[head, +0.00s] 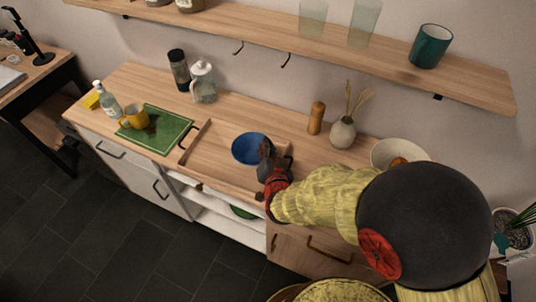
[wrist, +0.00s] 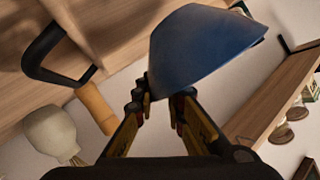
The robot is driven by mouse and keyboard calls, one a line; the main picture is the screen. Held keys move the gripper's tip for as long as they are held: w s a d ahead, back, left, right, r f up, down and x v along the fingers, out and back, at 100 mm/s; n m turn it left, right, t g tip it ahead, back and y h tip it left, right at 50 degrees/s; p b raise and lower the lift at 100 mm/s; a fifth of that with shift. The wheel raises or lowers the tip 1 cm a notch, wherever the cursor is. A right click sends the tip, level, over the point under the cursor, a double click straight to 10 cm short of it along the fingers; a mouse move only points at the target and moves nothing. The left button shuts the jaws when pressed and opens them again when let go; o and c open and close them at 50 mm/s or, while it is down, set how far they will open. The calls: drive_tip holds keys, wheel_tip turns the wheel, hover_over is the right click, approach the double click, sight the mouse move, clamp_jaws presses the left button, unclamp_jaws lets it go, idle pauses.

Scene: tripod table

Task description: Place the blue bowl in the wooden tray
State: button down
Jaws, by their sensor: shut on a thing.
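The blue bowl (head: 250,148) is within the outline of the wooden tray (head: 215,163) in the head view, towards its right and back. My gripper (head: 267,151) is at the bowl's right side, shut on its rim. In the wrist view the bowl (wrist: 200,50) sits tilted between the two fingertips of my gripper (wrist: 160,102). The tray has a dark handle at its left end, and a dark handle (wrist: 45,50) also shows in the wrist view. I cannot tell whether the bowl's base touches the tray floor.
A wooden mill (head: 316,118), a grey vase (head: 343,133) and a white bowl (head: 400,150) stand to the right. A shelf (head: 270,28) hangs above the counter.

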drive_tip(key=shift+w+f, duration=0.25)
drive_tip(key=shift+f, duration=0.1)
drive_tip(key=shift+w+f+b, duration=0.15)
drive_tip(key=shift+f+b, duration=0.7)
drive_tip(key=shift+f, duration=0.75)
drive_tip(key=shift+f, duration=0.1)
drive_tip(key=c, duration=1.8)
unclamp_jaws()
drive_tip(key=shift+c, duration=0.2)
